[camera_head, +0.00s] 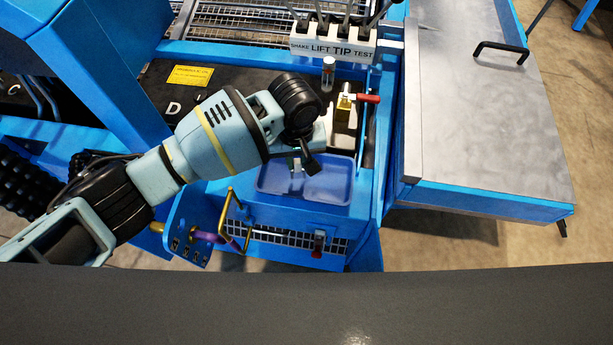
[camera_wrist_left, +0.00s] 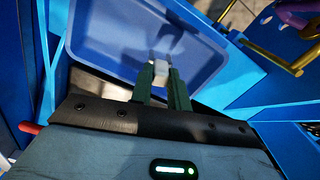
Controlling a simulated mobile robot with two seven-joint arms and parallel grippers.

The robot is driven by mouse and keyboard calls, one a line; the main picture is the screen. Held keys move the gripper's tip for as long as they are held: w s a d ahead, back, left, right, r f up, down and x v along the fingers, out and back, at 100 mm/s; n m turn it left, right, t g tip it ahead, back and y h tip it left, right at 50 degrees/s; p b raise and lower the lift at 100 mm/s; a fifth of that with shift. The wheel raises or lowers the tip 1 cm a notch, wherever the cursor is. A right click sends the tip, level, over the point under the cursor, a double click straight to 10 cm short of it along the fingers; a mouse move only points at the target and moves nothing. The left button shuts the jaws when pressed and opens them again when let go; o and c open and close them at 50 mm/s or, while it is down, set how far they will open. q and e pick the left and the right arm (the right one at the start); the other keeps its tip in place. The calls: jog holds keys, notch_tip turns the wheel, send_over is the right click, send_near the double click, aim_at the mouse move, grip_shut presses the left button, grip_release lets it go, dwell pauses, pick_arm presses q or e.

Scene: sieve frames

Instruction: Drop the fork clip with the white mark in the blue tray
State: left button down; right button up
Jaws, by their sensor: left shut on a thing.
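The blue tray (camera_head: 335,187) is a shallow, translucent-looking tray at the front of the blue bench. It also fills the upper part of the left wrist view (camera_wrist_left: 110,45), and nothing is clearly seen lying in it. My left gripper (camera_head: 298,166) is above the tray, pointing down. In the left wrist view its two green fingers (camera_wrist_left: 161,77) are shut on a small pale piece, the fork clip (camera_wrist_left: 161,70), with its grey end pointing toward the tray. The fingers hide part of the clip, and I cannot make out its white mark for certain. My right gripper is not in view.
Bent yellow rods (camera_head: 228,215) stand at the front left. A grey metal-topped table (camera_head: 485,110) is at the right.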

pick_arm(q)
jog(key=shift+f, duration=0.15)
jog(key=c, duration=1.3)
grip_release()
jog(key=shift+o, duration=0.2)
jog(key=shift+r, duration=0.4)
notch_tip(320, 180, up, 6)
jog(key=shift+p, duration=0.85)
jog(key=shift+r, duration=0.5)
